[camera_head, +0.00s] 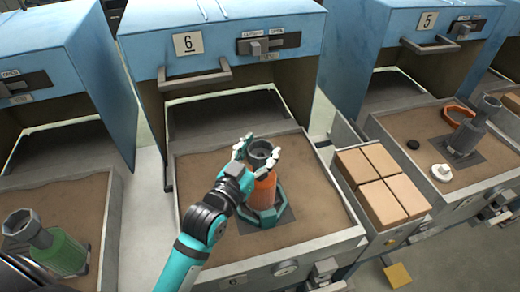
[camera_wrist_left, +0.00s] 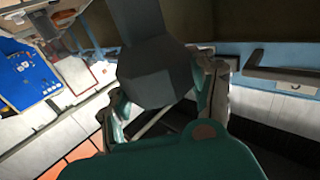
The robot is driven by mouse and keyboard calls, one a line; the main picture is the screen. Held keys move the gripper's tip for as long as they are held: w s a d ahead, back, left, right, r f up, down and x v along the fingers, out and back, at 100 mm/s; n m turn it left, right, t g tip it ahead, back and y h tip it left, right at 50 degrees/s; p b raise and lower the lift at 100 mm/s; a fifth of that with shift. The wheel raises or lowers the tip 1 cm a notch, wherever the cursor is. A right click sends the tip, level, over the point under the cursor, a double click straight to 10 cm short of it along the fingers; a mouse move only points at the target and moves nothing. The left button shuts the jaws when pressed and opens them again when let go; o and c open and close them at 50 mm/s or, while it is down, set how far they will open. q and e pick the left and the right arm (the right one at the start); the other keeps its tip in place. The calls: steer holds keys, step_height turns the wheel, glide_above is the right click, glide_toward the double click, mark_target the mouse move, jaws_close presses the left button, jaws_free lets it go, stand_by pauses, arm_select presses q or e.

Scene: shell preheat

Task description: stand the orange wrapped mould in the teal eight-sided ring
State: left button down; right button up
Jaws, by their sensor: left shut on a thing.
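The orange wrapped mould (camera_head: 263,189) is upright in the sand bed under bay 6. It has an orange lower body and a dark grey cup-like top. The teal eight-sided ring (camera_head: 268,217) lies on a dark square plate and shows around the mould's lower end. I cannot tell whether the mould's base touches the plate. My left gripper (camera_head: 257,153) is shut on the mould's grey upper part. The left wrist view shows the grey top (camera_wrist_left: 155,70) between the fingers; the ring is hidden there. My right gripper is not in view.
The sand tray (camera_head: 335,234) has raised metal walls. A box of tan blocks (camera_head: 382,182) stands to its right. A green mould (camera_head: 60,253) is in the left tray. The right tray holds a grey mould (camera_head: 468,133), an orange ring (camera_head: 458,115) and a white piece (camera_head: 441,173).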

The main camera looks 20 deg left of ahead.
arm_select(q)
steer(key=shift+f, duration=0.25)
steer(key=shift+c, duration=1.9)
jaws_free()
steer(key=shift+r, duration=0.1)
steer(key=shift+r, duration=0.35)
steer(key=s+a+b, duration=0.1)
steer(key=s+a, duration=0.1)
steer(key=s, duration=0.9)
steer(key=shift+s+a+f+b, duration=0.15)
steer(key=shift+s+f+b, duration=0.05)
steer(key=shift+s+b, duration=0.2)
